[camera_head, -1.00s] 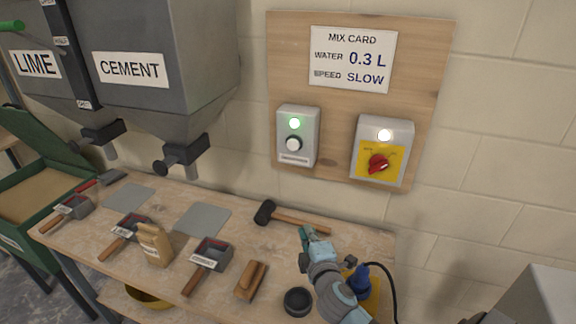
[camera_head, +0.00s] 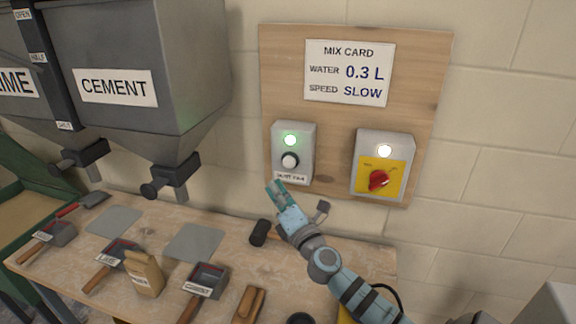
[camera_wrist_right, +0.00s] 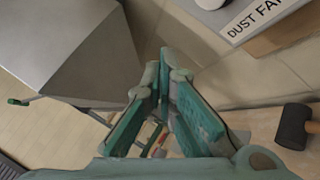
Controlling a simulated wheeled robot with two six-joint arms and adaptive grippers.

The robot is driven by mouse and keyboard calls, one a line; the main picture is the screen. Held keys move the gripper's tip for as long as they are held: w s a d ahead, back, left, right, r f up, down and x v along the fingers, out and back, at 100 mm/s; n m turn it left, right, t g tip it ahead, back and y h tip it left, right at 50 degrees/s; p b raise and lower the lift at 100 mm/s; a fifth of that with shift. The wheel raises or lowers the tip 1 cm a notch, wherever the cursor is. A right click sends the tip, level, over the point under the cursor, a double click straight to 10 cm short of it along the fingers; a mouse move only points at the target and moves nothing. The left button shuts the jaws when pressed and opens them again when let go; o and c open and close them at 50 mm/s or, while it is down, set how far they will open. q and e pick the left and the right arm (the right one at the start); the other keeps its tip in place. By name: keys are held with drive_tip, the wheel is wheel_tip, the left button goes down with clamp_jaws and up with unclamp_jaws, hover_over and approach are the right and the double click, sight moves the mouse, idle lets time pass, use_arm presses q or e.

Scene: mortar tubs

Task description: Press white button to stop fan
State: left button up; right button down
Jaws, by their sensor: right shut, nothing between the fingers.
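In the right wrist view the box's "DUST FAN" label (camera_wrist_right: 258,18) shows at the top right, and only a sliver of the button's surroundings shows. My right gripper (camera_head: 275,188) is shut and empty, just below and left of the box, apart from the button. It also shows in the right wrist view (camera_wrist_right: 163,75). My left gripper is out of view.
A second box (camera_head: 381,163) with a red rotary switch (camera_head: 378,180) and lit white lamp is to the right. The cement hopper (camera_head: 150,60) hangs at left.

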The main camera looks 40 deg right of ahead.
sight(289, 162)
drive_tip(key=w+d+b, duration=0.2)
drive_tip(key=w+d, duration=0.2)
drive_tip(key=d, duration=0.1)
drive_tip(key=shift+d+b, duration=0.3)
drive_tip(key=shift+d, duration=0.1)
idle(0.8)
drive_tip(key=shift+w+d, duration=0.2)
drive_tip(key=shift+d, duration=0.1)
idle(0.3)
drive_tip(key=shift+w+d+b, duration=0.3)
drive_tip(key=shift+d+b, duration=0.15)
drive_tip(key=shift+b, duration=0.05)
idle(0.7)
idle(0.3)
drive_tip(key=shift+s+a+p, duration=0.4)
drive_tip(key=shift+s+a, duration=0.1)
drive_tip(key=shift+a, duration=0.25)
